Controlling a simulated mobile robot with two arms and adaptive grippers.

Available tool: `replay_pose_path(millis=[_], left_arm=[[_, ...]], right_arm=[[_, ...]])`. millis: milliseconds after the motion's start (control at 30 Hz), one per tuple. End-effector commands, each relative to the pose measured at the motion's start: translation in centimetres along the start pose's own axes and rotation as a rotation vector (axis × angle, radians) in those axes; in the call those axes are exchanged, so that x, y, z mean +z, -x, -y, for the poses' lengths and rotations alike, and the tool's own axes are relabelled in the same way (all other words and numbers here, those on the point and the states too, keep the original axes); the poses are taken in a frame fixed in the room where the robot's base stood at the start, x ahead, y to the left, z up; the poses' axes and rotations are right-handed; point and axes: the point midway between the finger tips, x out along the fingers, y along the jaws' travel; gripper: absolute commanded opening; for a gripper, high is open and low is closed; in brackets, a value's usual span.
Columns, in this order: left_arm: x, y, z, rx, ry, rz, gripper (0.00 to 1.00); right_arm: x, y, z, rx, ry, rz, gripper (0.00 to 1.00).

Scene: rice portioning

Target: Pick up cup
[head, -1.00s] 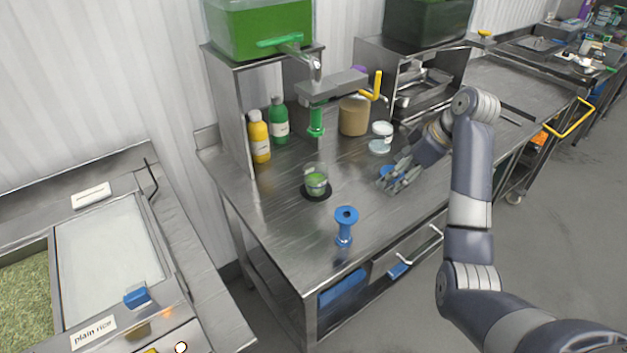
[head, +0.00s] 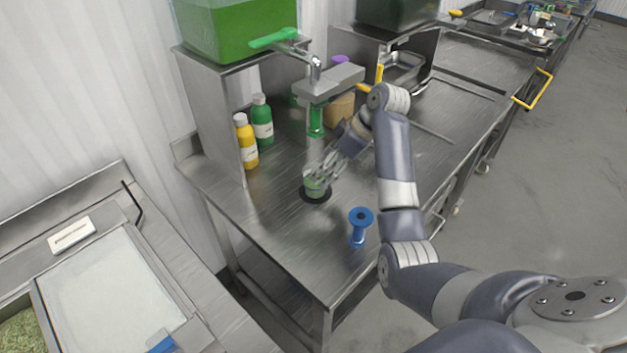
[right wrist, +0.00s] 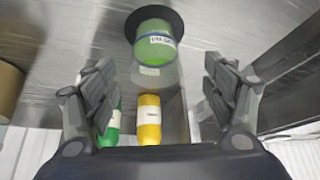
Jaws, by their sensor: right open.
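The cup (head: 313,190) is a small clear cup with green contents. It stands on a round black mat (head: 318,198) on the steel table, below the green tap nozzle. My left gripper is not in view.
A blue spool-shaped stand (head: 359,226) stands near the table's front edge. Yellow (head: 246,141) and green (head: 262,122) bottles stand at the back left beside the dispenser's steel support. A tan container (head: 341,108) stands behind my right arm.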

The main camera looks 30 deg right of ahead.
Motion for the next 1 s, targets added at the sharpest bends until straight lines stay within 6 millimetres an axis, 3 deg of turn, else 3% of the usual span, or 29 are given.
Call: replay_pose_path(millis=[200,600,867,1000], left_arm=[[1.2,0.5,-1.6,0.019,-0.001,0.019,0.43],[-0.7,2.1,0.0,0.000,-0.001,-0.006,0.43],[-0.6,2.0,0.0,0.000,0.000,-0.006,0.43],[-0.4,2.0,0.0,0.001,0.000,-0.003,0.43]], right_arm=[[-0.1,-1.6,0.0,-0.002,0.001,0.000,0.77],[-0.2,-6.1,-0.5,-0.003,0.000,-0.001,0.77],[-0.1,-6.5,-0.6,0.001,0.001,-0.001,0.77],[-0.1,-6.5,-0.6,0.001,0.001,-0.001,0.50]])
